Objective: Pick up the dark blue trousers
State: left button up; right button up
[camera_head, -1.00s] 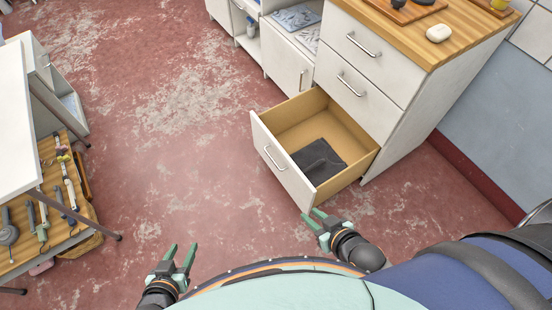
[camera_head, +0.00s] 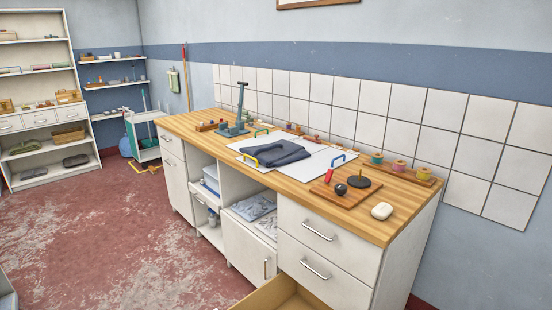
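A dark blue folded cloth (camera_head: 275,153), which looks like the trousers, lies on a white board (camera_head: 312,165) on the wooden counter (camera_head: 240,172). It is bunched and creased, and nothing lies on top of it. Neither of my grippers is in view now, and nothing of mine touches the cloth.
A blue-grey stand (camera_head: 238,118) stands left of the cloth. A wooden board (camera_head: 346,190) with dark round items and a white soap-like piece (camera_head: 382,211) are to its right. Below, an open drawer (camera_head: 284,296) juts out at the bottom edge. The red floor (camera_head: 110,230) at left is clear.

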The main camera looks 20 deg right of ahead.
aim_at(281, 153)
jog(key=i+j+u, duration=0.3)
jog(key=i+j, duration=0.45)
jog(key=i+j+z, duration=0.1)
jog(key=i, duration=0.3)
jog(key=i+j, duration=0.15)
jog(key=i, duration=0.25)
jog(key=i+j+z, duration=0.15)
jog(key=i, duration=0.25)
jog(key=i+z, duration=0.45)
jog(key=i+j+z, duration=0.3)
jog(key=i+z, duration=0.15)
jog(key=i, duration=0.2)
